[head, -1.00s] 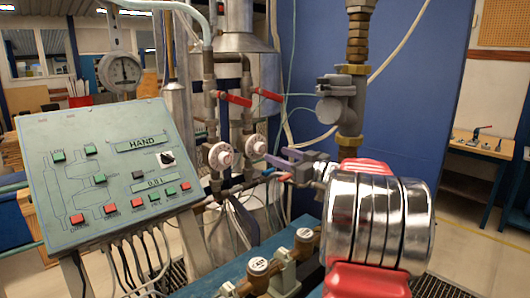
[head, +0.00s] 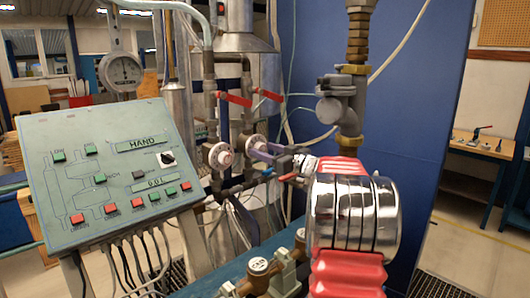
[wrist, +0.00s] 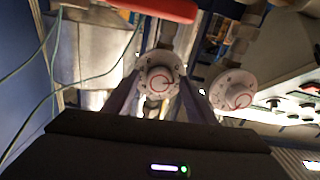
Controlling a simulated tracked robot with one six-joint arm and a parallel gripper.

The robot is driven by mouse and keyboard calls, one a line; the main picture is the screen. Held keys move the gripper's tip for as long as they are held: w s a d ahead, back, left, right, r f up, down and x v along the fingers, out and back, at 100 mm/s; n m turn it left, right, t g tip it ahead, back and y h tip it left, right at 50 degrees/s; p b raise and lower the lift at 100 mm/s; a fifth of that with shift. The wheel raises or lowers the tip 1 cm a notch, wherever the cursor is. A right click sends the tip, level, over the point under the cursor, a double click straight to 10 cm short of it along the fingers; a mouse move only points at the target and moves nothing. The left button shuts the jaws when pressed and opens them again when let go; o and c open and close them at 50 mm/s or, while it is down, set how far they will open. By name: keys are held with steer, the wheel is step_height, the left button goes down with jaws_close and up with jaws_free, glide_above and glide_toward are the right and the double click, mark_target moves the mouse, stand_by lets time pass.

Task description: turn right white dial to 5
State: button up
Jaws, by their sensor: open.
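The right white dial (head: 256,143) is round and sits on a vertical pipe, partly hidden by my gripper in the head view. In the head view, my gripper (head: 264,148) reaches the dial from the right.
The left white dial (head: 221,155) is close beside, and also at the right of the wrist view (wrist: 232,90). Red lever handles (head: 234,99) stick out above the dials. A green control panel (head: 110,170) stands at left.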

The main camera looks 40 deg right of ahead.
steer(key=shift+c, duration=0.5)
steer(key=c, duration=0.9)
steer(key=shift+a, duration=0.15)
steer(key=shift+c, duration=0.2)
